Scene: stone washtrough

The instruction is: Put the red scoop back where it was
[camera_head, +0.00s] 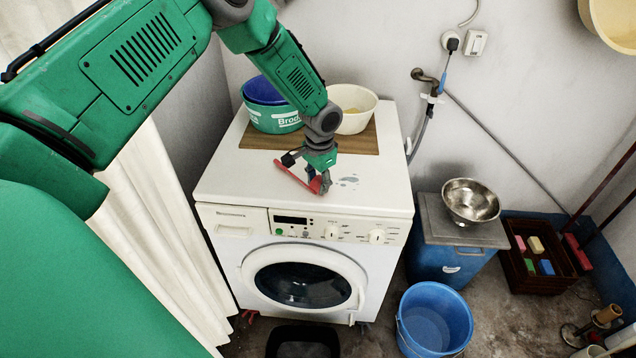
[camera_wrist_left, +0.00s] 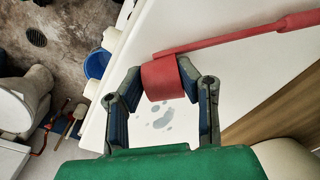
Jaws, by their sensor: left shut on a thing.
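The red scoop (camera_wrist_left: 163,82) is held between the two fingers of my left gripper (camera_wrist_left: 160,90), which is shut on its cup end. Its long red handle stretches to the right in the left wrist view. In the head view the red scoop (camera_head: 296,178) shows over the front part of the white washing machine top, with my left gripper (camera_head: 322,183) at its right end. I cannot tell whether the scoop touches the machine top. My right gripper is not in view.
The white washing machine (camera_head: 230,180) bears a brown board (camera_head: 374,143) with a green basin (camera_head: 272,120) and a cream bowl (camera_head: 356,120). A blue bin with a metal bowl (camera_head: 470,200), a blue bucket (camera_head: 434,318) and a dark crate (camera_head: 512,268) stand to the right.

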